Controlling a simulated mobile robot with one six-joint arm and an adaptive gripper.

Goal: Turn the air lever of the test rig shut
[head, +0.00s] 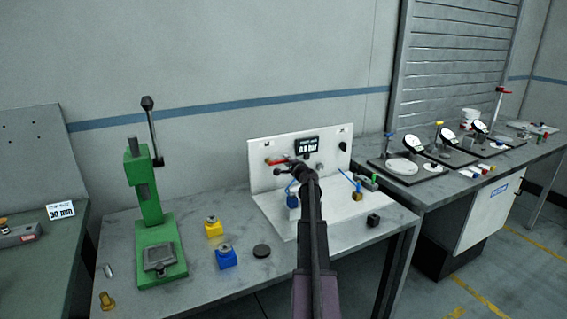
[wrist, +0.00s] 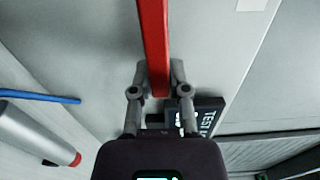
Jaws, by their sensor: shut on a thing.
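The test rig (head: 262,150) is a white back panel on a white base, standing on the grey bench. Its air lever (head: 276,161) is a red bar at the panel's left side; it lies roughly level in the head view. My gripper (head: 284,168) is at the lever, in front of the panel. In the wrist view the red lever (wrist: 153,45) runs down between the two fingertips of my gripper (wrist: 160,78), which are shut on its end. The lever's pivot is not clear in either view.
The rig's dark display (head: 306,145) is close to the gripper. Blue tubes, a blue part (head: 292,200) and a black block (head: 373,220) are on the rig. A green press (head: 155,210) stands left, with yellow (head: 213,228) and blue (head: 226,258) blocks between.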

